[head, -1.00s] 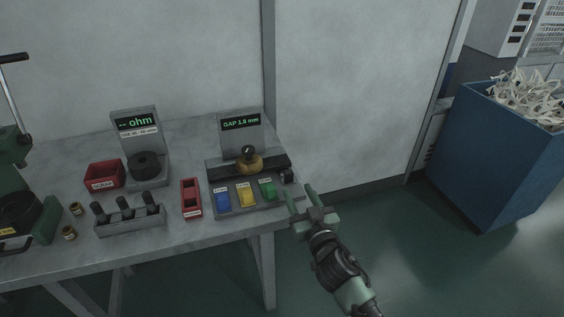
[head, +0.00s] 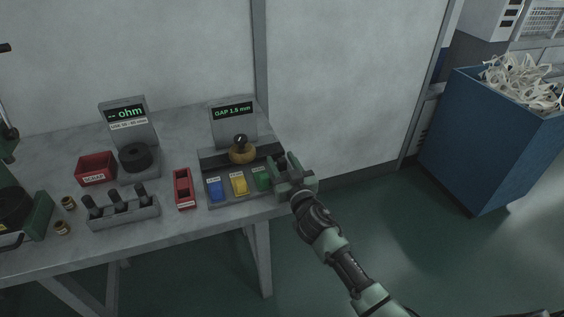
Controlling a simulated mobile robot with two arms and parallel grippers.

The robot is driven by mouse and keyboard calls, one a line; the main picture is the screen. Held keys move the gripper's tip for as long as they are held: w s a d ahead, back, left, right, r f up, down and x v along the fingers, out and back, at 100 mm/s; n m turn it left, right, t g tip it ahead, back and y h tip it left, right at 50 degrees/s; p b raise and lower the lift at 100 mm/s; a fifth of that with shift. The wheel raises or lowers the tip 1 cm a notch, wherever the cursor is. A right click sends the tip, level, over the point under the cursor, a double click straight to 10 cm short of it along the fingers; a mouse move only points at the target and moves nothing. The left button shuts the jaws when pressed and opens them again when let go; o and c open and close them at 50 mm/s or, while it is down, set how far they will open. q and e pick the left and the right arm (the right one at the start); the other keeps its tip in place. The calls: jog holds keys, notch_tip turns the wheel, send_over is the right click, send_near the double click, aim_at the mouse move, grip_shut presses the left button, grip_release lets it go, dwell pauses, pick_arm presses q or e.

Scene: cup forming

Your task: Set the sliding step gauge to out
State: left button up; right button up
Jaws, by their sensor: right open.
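The gap gauge (head: 208,162) stands at the right end of the table, with a dark bar across it, a brass ring holding a dark knob (head: 241,152) in the middle, and a lit screen (head: 232,112) reading GAP, about 1.5 mm. Blue, yellow and green blocks lie in a row along its front. My right gripper (head: 284,164) is open at the gauge's right end, fingers pointing toward the back. It covers the bar's right end, so I cannot tell whether the fingers touch it. My left gripper is out of view.
A narrow red tray (head: 183,189), a rack of dark plugs (head: 124,213), a red scrap bin (head: 96,169) and an ohm meter (head: 126,125) stand left of the gauge. The wall is close behind. Open floor lies right, before a blue bin (head: 487,140).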

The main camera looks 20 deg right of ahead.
grip_shut()
dwell(1.3)
